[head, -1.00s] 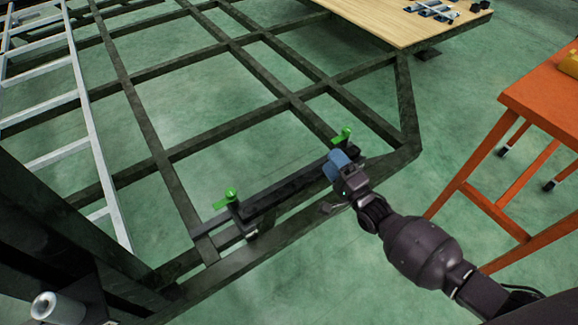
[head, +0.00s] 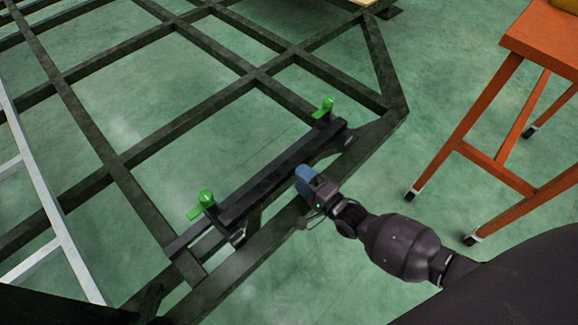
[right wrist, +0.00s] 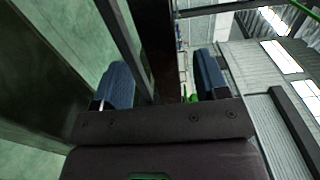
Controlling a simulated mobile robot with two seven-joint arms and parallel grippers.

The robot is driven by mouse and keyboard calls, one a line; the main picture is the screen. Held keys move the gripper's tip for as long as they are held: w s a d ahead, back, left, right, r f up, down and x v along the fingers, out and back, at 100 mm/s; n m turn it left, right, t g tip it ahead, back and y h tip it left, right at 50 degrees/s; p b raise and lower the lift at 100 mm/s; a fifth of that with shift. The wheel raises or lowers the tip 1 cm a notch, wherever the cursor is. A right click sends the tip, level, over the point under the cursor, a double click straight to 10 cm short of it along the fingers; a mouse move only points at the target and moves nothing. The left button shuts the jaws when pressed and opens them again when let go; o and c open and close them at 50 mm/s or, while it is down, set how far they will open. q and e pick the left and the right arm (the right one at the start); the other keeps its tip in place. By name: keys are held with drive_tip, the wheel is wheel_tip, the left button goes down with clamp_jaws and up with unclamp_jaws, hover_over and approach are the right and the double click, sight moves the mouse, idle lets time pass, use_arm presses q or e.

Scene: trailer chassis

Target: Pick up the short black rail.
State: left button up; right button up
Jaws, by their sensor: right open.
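The short black rail (head: 262,184) lies along the near side of the dark chassis frame in the head view, between two green-handled clamps, one at its left end (head: 203,201) and one at its right end (head: 324,108). My right gripper (head: 303,177), with blue fingertips, is beside the rail on its near side, right of its middle. The right wrist view shows the two blue fingers (right wrist: 162,70) apart, with a dark bar running up between them; whether they touch it I cannot tell. My left gripper is not in view.
The dark chassis frame (head: 188,122) has open gaps over the green floor. A pale ladder-like frame (head: 38,185) lies at the left. An orange table (head: 540,40) stands at the right, with clear floor between it and the chassis.

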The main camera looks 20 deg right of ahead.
sight(289, 167)
drive_tip(key=b+x, duration=0.1)
drive_tip(key=x, duration=0.3)
drive_tip(key=shift+f, duration=0.1)
drive_tip(key=shift+w+a, duration=0.15)
drive_tip(key=shift+w, duration=0.45)
clamp_jaws()
drive_tip(key=shift+r, duration=0.25)
